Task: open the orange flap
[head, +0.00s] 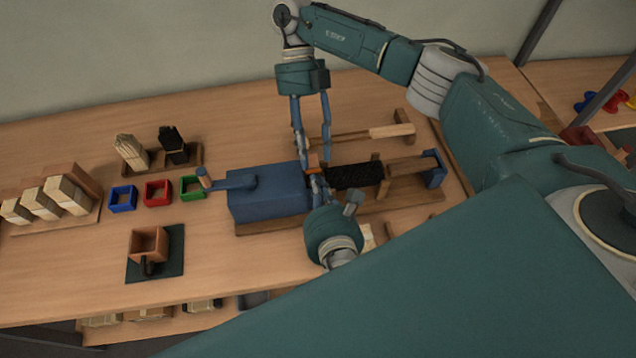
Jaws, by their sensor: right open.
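The orange flap (313,160) is a small orange piece at the right end of the blue machine block (268,192), partly hidden by gripper fingers. My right gripper (314,158) points down from above, its two long fingers apart, with the flap showing between the fingertips. I cannot tell whether a finger touches it. My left gripper (318,188) reaches up from below, with its fingertips close to the block's right end, just below the flap. Its fingers overlap the machine, so I cannot tell whether it is open or shut.
A black bristle strip (354,176) lies right of the flap on a wooden base (400,205). Blue (122,198), red (157,193) and green (192,187) bins stand left. A brown box (148,243) sits on a dark mat. Table between these is clear.

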